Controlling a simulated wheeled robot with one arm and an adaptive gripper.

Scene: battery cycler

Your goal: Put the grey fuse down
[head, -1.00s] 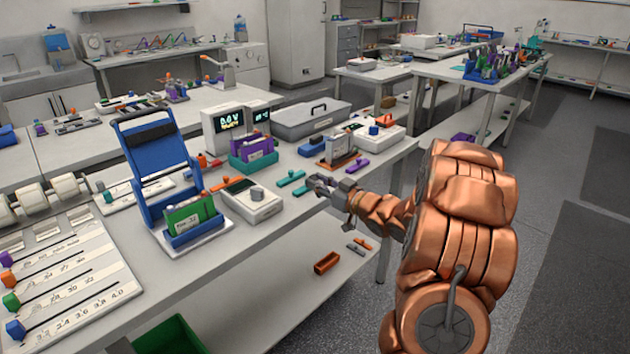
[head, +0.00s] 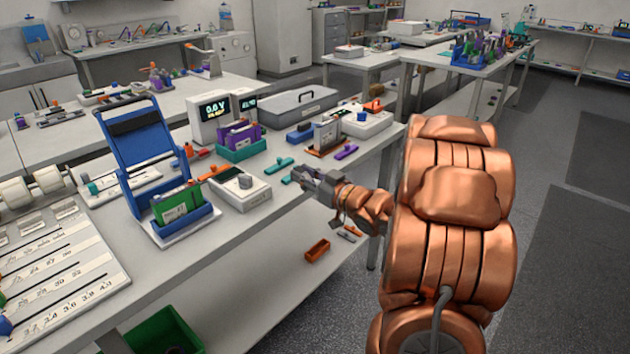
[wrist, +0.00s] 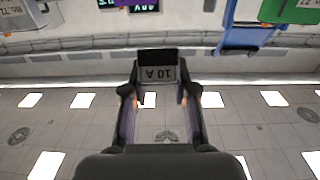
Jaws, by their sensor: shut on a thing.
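My gripper (wrist: 160,92) is shut on the grey fuse (wrist: 157,73), which reads "10 A" in the wrist view. The fuse sits between the two fingertips, and only its labelled face shows clearly. In the head view my gripper (head: 305,178) is at the front edge of the white bench (head: 245,225), right of a teal fuse (head: 279,165). The fuse is too small there to tell apart from the fingers. I cannot tell how high it is held.
A grey tester (head: 240,192) and a blue stand with a green pack (head: 181,205) are on the bench to the left. A purple fuse (head: 346,152) lies behind the gripper. Bare bench top lies in front of the tester.

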